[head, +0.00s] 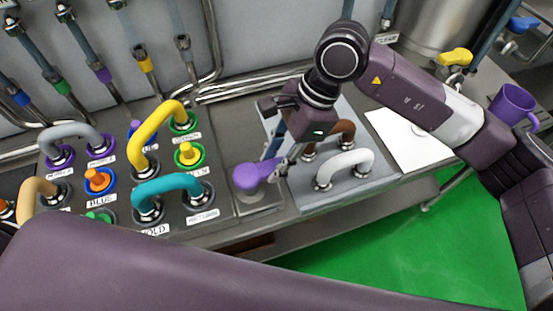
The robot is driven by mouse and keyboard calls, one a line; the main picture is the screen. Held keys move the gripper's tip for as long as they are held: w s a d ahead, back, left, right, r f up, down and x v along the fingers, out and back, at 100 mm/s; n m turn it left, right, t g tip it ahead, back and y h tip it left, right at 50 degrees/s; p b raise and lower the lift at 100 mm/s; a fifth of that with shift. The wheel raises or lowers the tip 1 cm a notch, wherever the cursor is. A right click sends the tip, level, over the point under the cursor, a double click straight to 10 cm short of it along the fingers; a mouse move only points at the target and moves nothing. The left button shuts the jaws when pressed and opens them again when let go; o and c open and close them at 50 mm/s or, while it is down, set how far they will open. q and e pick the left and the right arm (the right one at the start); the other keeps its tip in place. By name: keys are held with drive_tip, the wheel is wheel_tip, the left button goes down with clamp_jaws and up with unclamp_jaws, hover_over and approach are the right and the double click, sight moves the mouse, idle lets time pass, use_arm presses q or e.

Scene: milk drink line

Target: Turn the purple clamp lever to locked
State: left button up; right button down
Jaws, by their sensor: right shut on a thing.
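The purple clamp lever (250,177) shows as a rounded purple head low over a small grey plate, left of a grey tray. My right gripper (274,168) reaches down to it from above and is shut on the right part of the lever. The fingers hide that part and the lever's pivot. I cannot read any locked mark from here. My left gripper is out of view.
The grey tray (345,198) holds a white curved pipe (344,168) and a brown one (334,135), close right of my gripper. At left, a panel carries yellow (147,128), teal (172,187) and grey pipe loops. A purple mug (513,105) stands far right.

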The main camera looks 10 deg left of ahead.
drive_tip(key=c, duration=1.5)
unclamp_jaws()
drive_tip(key=v, duration=1.2)
